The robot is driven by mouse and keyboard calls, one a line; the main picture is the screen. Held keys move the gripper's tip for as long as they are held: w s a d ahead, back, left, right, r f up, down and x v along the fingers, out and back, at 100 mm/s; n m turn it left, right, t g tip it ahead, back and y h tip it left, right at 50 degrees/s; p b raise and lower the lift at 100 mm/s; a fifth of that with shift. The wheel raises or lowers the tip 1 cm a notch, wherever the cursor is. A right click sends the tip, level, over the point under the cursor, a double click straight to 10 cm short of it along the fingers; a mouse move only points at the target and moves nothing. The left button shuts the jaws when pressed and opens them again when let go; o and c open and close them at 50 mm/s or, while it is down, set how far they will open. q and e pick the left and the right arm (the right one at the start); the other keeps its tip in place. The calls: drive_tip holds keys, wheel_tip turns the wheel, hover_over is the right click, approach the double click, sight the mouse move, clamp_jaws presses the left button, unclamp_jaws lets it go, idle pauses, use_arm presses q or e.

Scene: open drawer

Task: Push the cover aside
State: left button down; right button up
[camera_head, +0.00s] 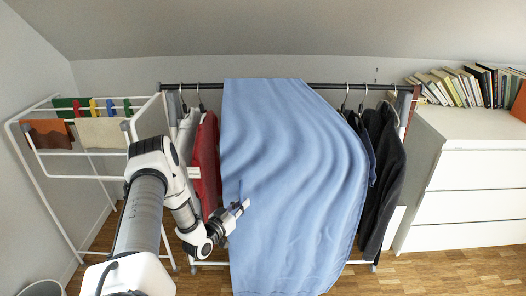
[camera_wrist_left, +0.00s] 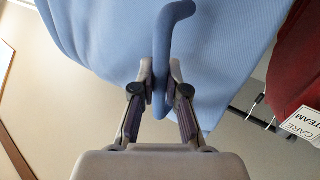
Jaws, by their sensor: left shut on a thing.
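A large light-blue cover (camera_head: 290,180) hangs in wavy folds over the middle of a clothes rail (camera_head: 206,87), down towards the floor. It also fills the upper part of the left wrist view (camera_wrist_left: 100,40). My left gripper (camera_head: 240,207) is in front of the cover's left part, at about mid-height. In the left wrist view, its fingers (camera_wrist_left: 160,75) are closed around a slim, darker blue, hook-shaped piece (camera_wrist_left: 163,45). The hook's curved end lies over the cover; I cannot tell whether they touch. My right gripper is not in view.
Red (camera_head: 205,165) and dark (camera_head: 383,170) clothes hang on either side of the cover. A white drying rack (camera_head: 88,179) stands left. A white chest of drawers (camera_head: 470,192) with books (camera_head: 462,87) stands right. Wooden floor (camera_head: 455,272) lies open in front of the chest.

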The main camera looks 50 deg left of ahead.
use_arm(q)
drive_tip(key=shift+s+a+p, duration=0.3)
drive_tip(key=shift+s+a, duration=0.55)
drive_tip(key=shift+s, duration=0.15)
drive_tip(key=c, duration=1.2)
unclamp_jaws()
drive_tip(key=v, duration=0.7)
drive_tip(key=shift+s+d, duration=0.1)
drive_tip(key=shift+s, duration=0.1)
